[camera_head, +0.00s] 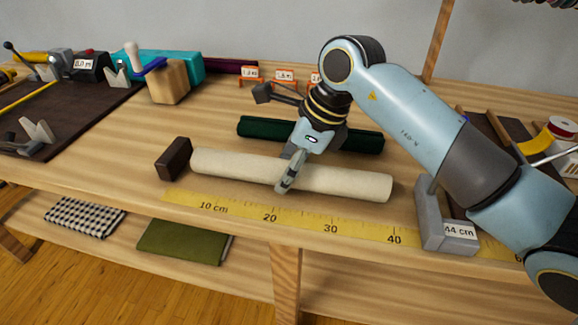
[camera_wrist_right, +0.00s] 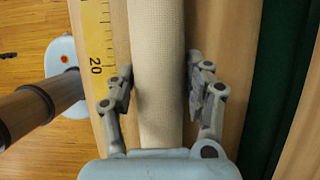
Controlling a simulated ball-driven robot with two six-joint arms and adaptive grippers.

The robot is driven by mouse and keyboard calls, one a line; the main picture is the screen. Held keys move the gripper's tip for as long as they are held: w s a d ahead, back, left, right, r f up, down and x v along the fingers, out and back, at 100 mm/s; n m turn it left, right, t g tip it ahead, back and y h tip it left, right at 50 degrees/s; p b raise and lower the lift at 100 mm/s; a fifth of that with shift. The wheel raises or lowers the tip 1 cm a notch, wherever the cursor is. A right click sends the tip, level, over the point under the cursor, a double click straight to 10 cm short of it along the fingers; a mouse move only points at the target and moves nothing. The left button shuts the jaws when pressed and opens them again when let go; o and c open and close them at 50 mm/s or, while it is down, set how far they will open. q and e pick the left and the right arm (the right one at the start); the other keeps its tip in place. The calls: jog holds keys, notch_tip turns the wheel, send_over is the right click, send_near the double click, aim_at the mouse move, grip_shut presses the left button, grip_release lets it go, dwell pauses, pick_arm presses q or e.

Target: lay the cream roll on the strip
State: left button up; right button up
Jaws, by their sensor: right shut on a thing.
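The cream roll (camera_head: 345,182) lies lengthwise just behind the yellow measuring strip (camera_head: 345,230) and roughly along it. It also shows in the right wrist view (camera_wrist_right: 157,50), with the strip (camera_wrist_right: 97,35) beside it and a band of wood between them. My right gripper (camera_head: 290,172) is shut around the roll near its middle, one finger on each side (camera_wrist_right: 160,75). I cannot tell whether the roll touches the table. My left gripper is not in view.
A dark brown block (camera_head: 173,158) stands near the roll's left end. A grey stop marked 44 cm (camera_head: 445,232) stands on the right by the strip. A dark green roll (camera_head: 262,128) lies behind. Folded cloths (camera_head: 183,242) lie on the shelf below.

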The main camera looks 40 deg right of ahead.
jog(key=o, duration=1.4)
jog(key=v, duration=1.2)
